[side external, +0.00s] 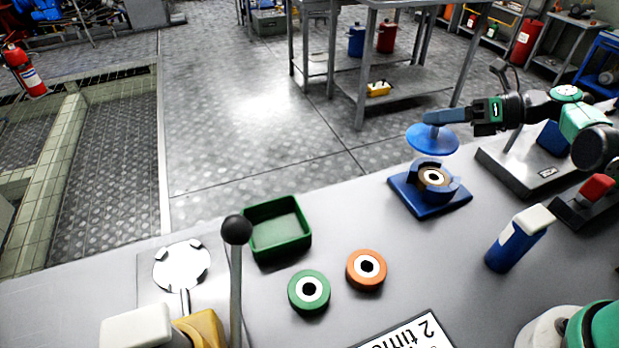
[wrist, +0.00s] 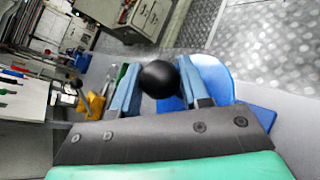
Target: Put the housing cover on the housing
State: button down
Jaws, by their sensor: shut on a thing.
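The housing cover (side external: 432,140) is a blue round disc. In the wrist view a black ball-shaped knob (wrist: 158,79) sits between the two fingers, and part of the blue cover (wrist: 218,70) shows behind the right finger. The housing (side external: 453,190) is blue, open at the top, on a square blue base plate at the table's far edge. A brown ring with a white centre lies inside it. A visible gap separates cover and housing.
A green ring (side external: 309,291) and an orange ring (side external: 366,269) lie left of the housing, near an empty green tray (side external: 277,231). A lever with a black knob (side external: 237,230) stands upright at the left. A blue and white block (side external: 517,240) stands to the right.

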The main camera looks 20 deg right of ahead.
notch_tip(320, 180, up, 8)
jog(key=w+a+m+t+h, duration=0.1)
jog(key=w+m+t+h, duration=0.1)
jog(key=m+t+h, duration=0.15)
notch_tip(320, 180, up, 8)
jog(key=f+m+t+h, duration=0.1)
jog(key=m+t+h, duration=0.1)
jog(key=m+h, duration=0.1)
send_over(420, 134)
jog(key=w, duration=0.1)
jog(key=s+a+f+n+g+y, duration=0.2)
jog(key=a+n+g+y, duration=0.3)
jog(key=a+n+g, duration=0.1)
jog(key=s+a+f+n+g+y, duration=0.2)
jog(key=a+n+g+y, duration=0.2)
jog(key=a+n+g, duration=0.3)
jog(key=shift+s+n+g+y, duration=0.15)
jog(key=shift+n+g+y, duration=0.2)
jog(key=shift+n+g, duration=0.4)
notch_tip(420, 134, down, 20)
jog(key=shift+r, duration=0.15)
